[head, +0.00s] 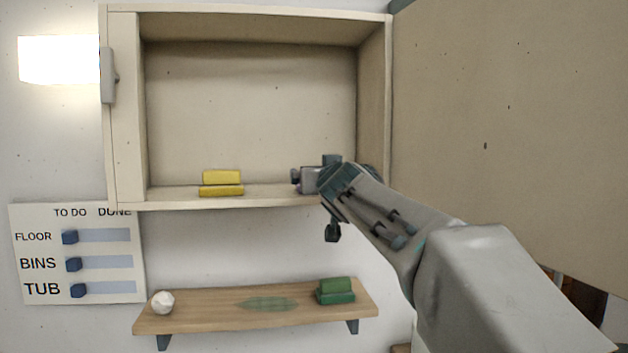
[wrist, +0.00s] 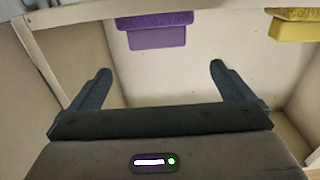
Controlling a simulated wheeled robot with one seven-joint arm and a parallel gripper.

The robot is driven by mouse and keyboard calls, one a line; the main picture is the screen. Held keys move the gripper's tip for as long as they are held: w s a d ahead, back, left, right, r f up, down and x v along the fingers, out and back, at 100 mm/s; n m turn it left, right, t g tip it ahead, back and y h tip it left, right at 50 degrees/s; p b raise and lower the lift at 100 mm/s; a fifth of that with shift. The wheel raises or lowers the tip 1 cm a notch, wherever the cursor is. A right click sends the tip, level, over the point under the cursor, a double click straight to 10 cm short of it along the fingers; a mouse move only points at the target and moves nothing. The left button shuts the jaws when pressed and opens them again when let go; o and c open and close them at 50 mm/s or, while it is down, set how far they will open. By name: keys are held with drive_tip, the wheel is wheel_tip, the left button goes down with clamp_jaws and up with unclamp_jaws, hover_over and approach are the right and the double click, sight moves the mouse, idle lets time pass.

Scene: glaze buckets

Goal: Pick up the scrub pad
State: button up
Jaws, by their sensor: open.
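No single object is plainly marked as the scrub pad; several two-layer blocks look like pads. A purple one (wrist: 152,32) shows in the wrist view, ahead of my gripper (wrist: 160,72), roughly between the lines of its fingers and apart from them. A yellow one (head: 221,183) sits on the open cabinet's floor at left; it also shows at the wrist view's top right (wrist: 296,24). A green one (head: 336,290) rests on the shelf below. In the head view my gripper (head: 318,176) is at the cabinet's right front and largely hides the purple block. It is open and empty.
The cabinet (head: 250,202) is open, with side walls and a front lip around its floor. A large beige panel (head: 500,110) stands at right. The wooden shelf (head: 210,318) below carries a white ball (head: 162,302) and a flat green leaf-like shape (head: 268,304).

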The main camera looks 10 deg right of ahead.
drive_tip(key=w+p, duration=0.1)
drive_tip(key=w, duration=0.2)
drive_tip(key=w+p, duration=0.1)
drive_tip(key=w, duration=0.3)
drive_tip(key=w+p, duration=0.1)
drive_tip(key=w, duration=0.2)
drive_tip(key=shift+w+d, duration=0.25)
drive_tip(key=shift+w, duration=0.05)
drive_tip(key=c, duration=1)
